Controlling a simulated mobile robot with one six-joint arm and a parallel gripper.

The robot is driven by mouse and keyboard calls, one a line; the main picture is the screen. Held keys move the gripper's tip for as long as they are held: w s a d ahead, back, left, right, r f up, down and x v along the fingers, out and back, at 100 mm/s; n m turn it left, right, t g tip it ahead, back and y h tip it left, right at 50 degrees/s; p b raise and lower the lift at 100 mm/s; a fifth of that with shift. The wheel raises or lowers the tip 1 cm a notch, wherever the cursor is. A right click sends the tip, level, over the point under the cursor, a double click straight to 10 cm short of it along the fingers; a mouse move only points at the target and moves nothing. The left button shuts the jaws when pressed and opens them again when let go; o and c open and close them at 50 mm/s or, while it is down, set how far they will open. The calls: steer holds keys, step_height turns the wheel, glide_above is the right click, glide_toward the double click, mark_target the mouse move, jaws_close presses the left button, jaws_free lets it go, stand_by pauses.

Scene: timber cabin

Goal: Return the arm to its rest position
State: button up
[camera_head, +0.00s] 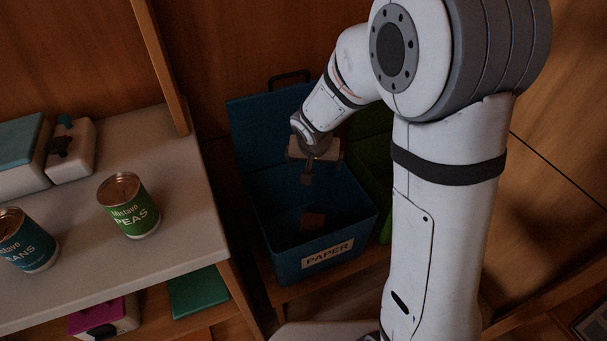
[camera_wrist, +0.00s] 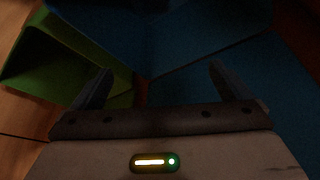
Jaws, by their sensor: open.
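My arm reaches from the right side of the head view toward a blue bin. My gripper (camera_head: 308,178) hangs over the open blue bin labelled PAPER (camera_head: 262,208), pointing down. In the wrist view my gripper (camera_wrist: 160,82) has its two fingers spread wide apart with nothing between them. A small reddish-brown block (camera_head: 313,220) lies inside the blue bin, below the gripper and apart from it. Dark blue bin surfaces (camera_wrist: 150,35) fill most of the wrist view.
A green bin (camera_head: 372,150) stands right of the blue one, partly hidden by my arm; it also shows in the wrist view (camera_wrist: 45,65). Left is a pale counter (camera_head: 160,215) with a peas can (camera_head: 130,208), a blue-labelled can (camera_head: 25,243) and boxes. A wooden post (camera_head: 162,65) rises there.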

steer(key=s+d+r+p, duration=0.4)
steer(key=r+p, duration=0.1)
steer(key=r, duration=0.4)
steer(key=s+d+r+p, duration=0.4)
steer(key=s+r+p, duration=0.1)
steer(key=r, duration=0.4)
steer(key=s+d+r+g+p, duration=0.1)
steer(key=s+r+p, duration=0.2)
steer(key=s+r, duration=0.3)
steer(key=s+d+r+n+p, duration=0.1)
steer(key=s+d+r+p, duration=0.1)
steer(key=s+r+p, duration=0.2)
steer(key=s+r, duration=0.1)
steer(key=s, duration=0.2)
steer(key=shift+d+r+g+y, duration=0.25)
steer(key=shift+r+g+y, duration=0.05)
steer(key=shift+r+g, duration=0.1)
